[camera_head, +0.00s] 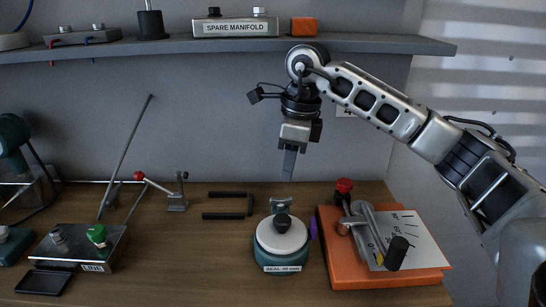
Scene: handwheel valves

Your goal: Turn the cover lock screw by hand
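A round teal housing (283,258) with a white cover and a label that seems to read "SEAL" stands on the bench at the centre. A black knob (282,223) sits on the cover, with a grey metal bracket behind it. A purple knob (313,226) shows at the housing's right side. I cannot tell which knob is the cover lock screw. My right gripper (289,167) points down above and behind the housing, touching nothing. Its fingers overlap edge-on, so its opening does not show. My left gripper is out of view.
An orange base (345,271) with a lever, a red knob and a scale plate stands close on the right. A metal box (75,240) with a green knob and a red-ball lever (140,176) are left. Black bars (228,215) lie nearby. A shelf (150,46) runs above.

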